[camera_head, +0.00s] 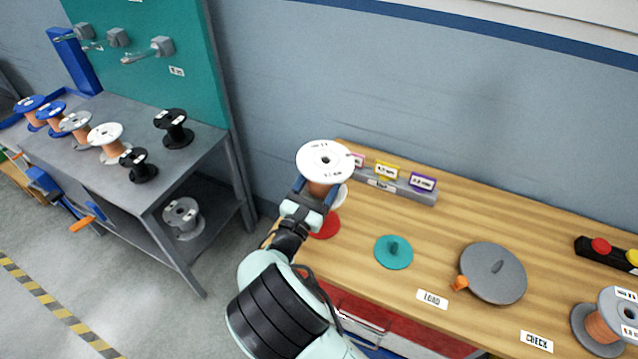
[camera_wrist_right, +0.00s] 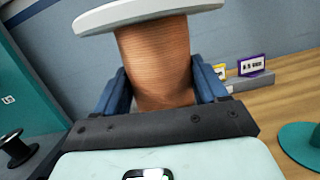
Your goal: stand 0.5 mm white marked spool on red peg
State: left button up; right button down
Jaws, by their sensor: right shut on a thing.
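The white spool (camera_head: 325,160), wound with copper wire, is in my right gripper (camera_head: 316,190). The blue fingers are shut around its copper winding, which also shows in the right wrist view (camera_wrist_right: 157,62). Its white top flange faces up with small dark marks too small to read. The spool looks upright and raised above the bench's left end. The red base (camera_head: 325,227) of the peg shows on the bench just below the gripper; its pin is hidden behind gripper and spool. My left gripper is out of view.
A grey label rack (camera_head: 400,188) with coloured tags stands behind the spool. A teal peg base (camera_head: 394,252), a grey disc (camera_head: 493,274) and another spool (camera_head: 610,320) are to the right. A grey shelf (camera_head: 190,160) with several spools stands at left.

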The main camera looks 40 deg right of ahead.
aim_at(317, 198)
jog(key=shift+r, duration=0.1)
jog(key=shift+n+p, duration=0.7)
jog(key=shift+p, duration=0.15)
jog(key=shift+p, duration=0.65)
dwell(0.7)
jog(key=shift+f, duration=0.25)
jog(key=shift+f+b, duration=0.6)
jog(key=shift+f, duration=0.7)
jog(key=shift+p, duration=0.35)
dwell(0.3)
jog(key=shift+f, duration=0.15)
jog(key=shift+f+b, duration=0.65)
jog(key=shift+f, duration=0.7)
